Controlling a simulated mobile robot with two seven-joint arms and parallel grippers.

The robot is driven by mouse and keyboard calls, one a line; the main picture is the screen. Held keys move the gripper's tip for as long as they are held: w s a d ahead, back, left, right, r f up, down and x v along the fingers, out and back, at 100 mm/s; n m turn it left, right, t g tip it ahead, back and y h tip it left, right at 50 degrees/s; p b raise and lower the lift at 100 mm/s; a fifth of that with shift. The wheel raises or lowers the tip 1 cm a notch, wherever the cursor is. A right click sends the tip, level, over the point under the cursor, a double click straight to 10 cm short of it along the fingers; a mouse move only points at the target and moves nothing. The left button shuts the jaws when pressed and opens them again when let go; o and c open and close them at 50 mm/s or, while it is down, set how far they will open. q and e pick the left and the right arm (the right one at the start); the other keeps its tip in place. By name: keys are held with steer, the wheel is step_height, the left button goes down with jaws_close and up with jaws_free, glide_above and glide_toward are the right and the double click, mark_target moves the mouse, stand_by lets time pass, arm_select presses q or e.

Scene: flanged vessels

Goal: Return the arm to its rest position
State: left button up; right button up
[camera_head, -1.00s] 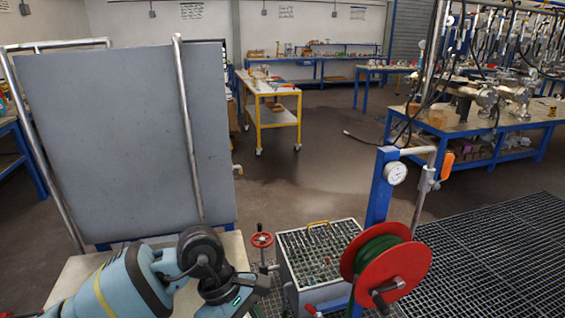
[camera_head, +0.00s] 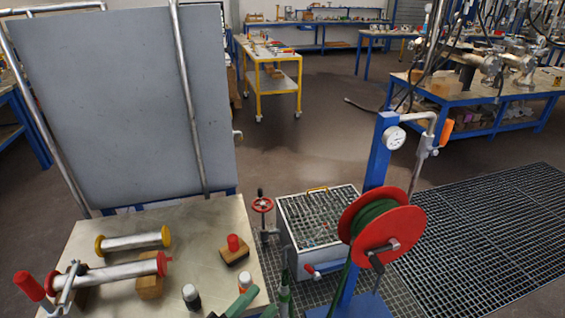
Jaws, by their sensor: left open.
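My left gripper (camera_head: 253,307) shows only at the bottom edge, as green finger parts over the front right corner of the metal-topped table (camera_head: 205,222). It is open, with nothing seen between its fingers. The rest of my left arm is below the picture. My right gripper is not in view. On the table lie a pipe piece with yellow flanges (camera_head: 133,241) and a pipe piece with red flanges (camera_head: 118,272), which has a red-handled lever (camera_head: 30,286) at its left end.
A wooden block with a red cap (camera_head: 234,250) and a small bottle (camera_head: 191,297) are near the gripper. A grey panel (camera_head: 120,105) stands behind the table. A red hose reel (camera_head: 410,228) on a blue post and a grated box (camera_head: 318,225) stand right. Open grating floor (camera_head: 470,235) lies beyond.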

arm_select(q)
steer(key=s+a+f+n+y, duration=0.3)
steer(key=a+f+n+y, duration=0.15)
steer(key=f+n, duration=0.2)
steer(key=s+a+f+n+y, duration=0.3)
steer(key=a+f+n+y, duration=0.15)
steer(key=f, duration=0.25)
steer(key=s+a+f+n+g+y, duration=0.1)
steer(key=s+a+f+n+g, duration=0.2)
steer(key=s, duration=0.4)
steer(key=s+a+f+n+g+y, duration=0.2)
steer(key=s+a+f+n+g, duration=0.1)
steer(key=s+f+n, duration=0.2)
step_height(320, 180, down, 3)
steer(key=shift+s+a+r+g, duration=0.1)
steer(key=shift+s+a+g, duration=0.25)
steer(key=shift+s, duration=0.75)
steer(key=shift+d, duration=0.1)
